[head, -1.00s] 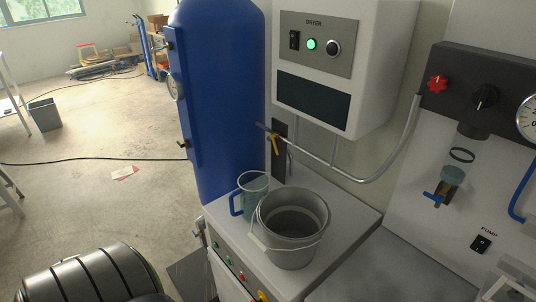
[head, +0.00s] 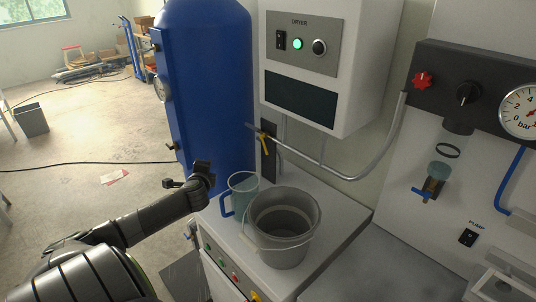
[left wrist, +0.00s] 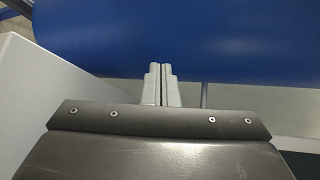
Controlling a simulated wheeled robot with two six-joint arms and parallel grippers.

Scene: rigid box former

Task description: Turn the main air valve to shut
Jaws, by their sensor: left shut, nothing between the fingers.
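A yellow lever (head: 264,137) sits on the grey pipe between the blue tank (head: 205,90) and the wall; it looks like the air valve, but no label on it is readable. A red knob (head: 423,79) is on the dark panel at the right. My left gripper (head: 204,168) is in front of the tank's lower part, left of the yellow lever and apart from it. In the left wrist view its fingers (left wrist: 161,85) are together and empty, pointing towards the blue tank. My right gripper is not in view.
A clear jug (head: 242,184) with a blue handle and a grey bucket (head: 280,225) stand on the white cabinet below the lever, close to my left gripper. The dryer box (head: 325,65) hangs above right. A gauge (head: 522,112) is at far right.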

